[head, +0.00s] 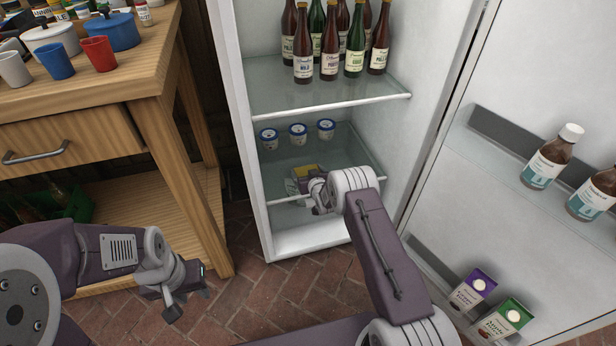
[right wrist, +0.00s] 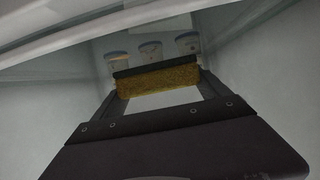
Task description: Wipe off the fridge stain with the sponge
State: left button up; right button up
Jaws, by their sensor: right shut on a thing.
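The sponge (right wrist: 157,80), yellow-brown with a dark layer along its top edge, is between the fingers of my right gripper (right wrist: 160,88), which is shut on it. In the head view the yellow sponge (head: 305,170) shows just beyond the right gripper (head: 303,181), inside the open fridge (head: 245,130) at its lower glass shelf. I cannot tell whether the sponge touches a surface. I cannot make out a stain; the arm hides part of the lower fridge. My left gripper (head: 188,292) is over the brick floor, left of the fridge; its jaw opening is unclear.
Several bottles (head: 329,52) stand on the upper shelf (head: 320,95). Three small tubs (head: 298,133) stand behind the sponge. The open door (head: 455,180) at right holds brown bottles (head: 551,158) and cartons (head: 472,289). A wooden table (head: 105,125) stands left.

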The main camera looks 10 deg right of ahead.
jog(key=shift+r+p, duration=1.3)
jog(key=shift+r, duration=1.3)
pick_arm(q)
jog(key=r, duration=0.1)
jog(key=s+r, duration=0.1)
jog(key=r, duration=0.1)
jog(key=shift+d, duration=0.1)
jog(key=shift+r, duration=0.1)
